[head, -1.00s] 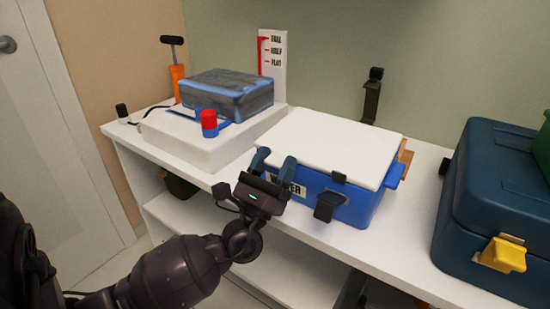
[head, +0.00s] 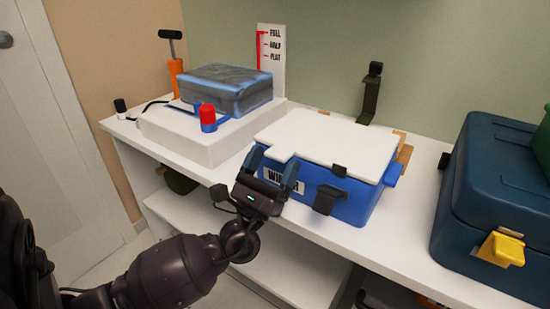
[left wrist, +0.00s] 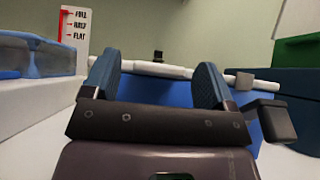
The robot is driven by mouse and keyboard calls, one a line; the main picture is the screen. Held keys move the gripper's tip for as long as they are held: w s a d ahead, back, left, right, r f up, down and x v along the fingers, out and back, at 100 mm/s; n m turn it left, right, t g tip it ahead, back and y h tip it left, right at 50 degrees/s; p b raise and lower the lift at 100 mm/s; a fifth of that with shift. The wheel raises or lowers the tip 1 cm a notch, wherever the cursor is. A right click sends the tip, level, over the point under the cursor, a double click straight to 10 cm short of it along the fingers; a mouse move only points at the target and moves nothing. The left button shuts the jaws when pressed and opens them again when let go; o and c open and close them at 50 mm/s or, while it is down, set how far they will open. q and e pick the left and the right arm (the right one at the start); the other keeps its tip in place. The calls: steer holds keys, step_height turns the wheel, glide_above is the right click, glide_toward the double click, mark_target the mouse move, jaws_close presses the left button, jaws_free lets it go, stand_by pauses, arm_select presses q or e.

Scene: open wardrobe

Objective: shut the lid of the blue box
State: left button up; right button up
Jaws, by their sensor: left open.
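The blue box (head: 347,207) stands on the white shelf top, with a label and a black front latch (head: 327,198). Its white lid (head: 330,139) lies nearly flat over the box; I cannot tell if it is fully seated. My left gripper (head: 272,169) is open at the box's front left corner, its fingers pointing up and in at the lid's edge and partly hiding the label. In the left wrist view the open fingers (left wrist: 157,85) frame the blue front, with the lid's white edge (left wrist: 158,69) beyond; contact is unclear. My right gripper is not in view.
A dark blue case (head: 487,195) with a yellow latch stands at the right. At the left, a white platform (head: 190,140) holds a grey-blue wrapped block (head: 225,92) and a red-capped item (head: 208,117). A black upright strap (head: 370,95) stands behind the box.

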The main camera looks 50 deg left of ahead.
arm_select(q)
steer(key=v, duration=1)
steer(key=shift+r, duration=0.1)
steer(key=shift+a, duration=0.1)
